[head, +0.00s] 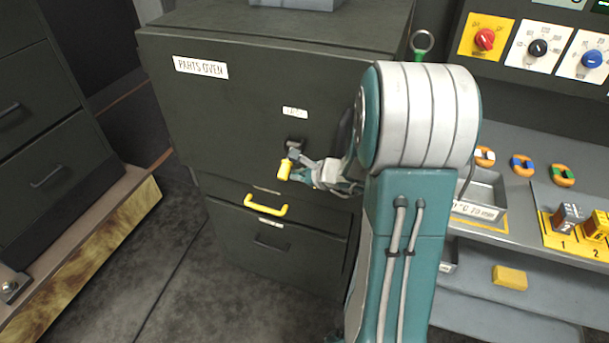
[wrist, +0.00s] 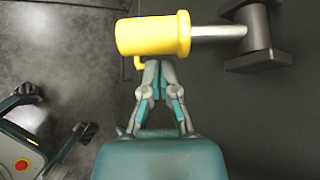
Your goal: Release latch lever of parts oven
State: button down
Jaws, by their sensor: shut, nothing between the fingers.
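The parts oven (head: 240,110) is a dark cabinet with a white "PARTS OVEN" label, left of my arm in the head view. Its latch lever has a yellow grip (head: 284,170) on a metal shaft from a dark pivot on the oven front. In the wrist view the yellow grip (wrist: 150,36) lies across the top, with the shaft running right to the dark pivot block (wrist: 256,40). My gripper (wrist: 154,68) is shut and empty, its fingertips right at the lower edge of the yellow grip. I cannot tell whether they touch it. In the head view my gripper (head: 298,175) is beside the grip.
A yellow handle (head: 266,206) sits below the lever on the cabinet front. A bench (head: 520,215) with knobs, a tray and yellow blocks stands at right. A drawer cabinet (head: 45,140) and a wooden-edged platform are at left. Grey floor (head: 200,275) is open between.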

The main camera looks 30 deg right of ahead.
jog(key=shift+w+a+r, duration=0.1)
jog(key=shift+w+a, duration=0.05)
jog(key=shift+a, duration=0.25)
dwell(0.4)
jog(key=shift+a+g, duration=0.1)
jog(key=shift+g, duration=0.2)
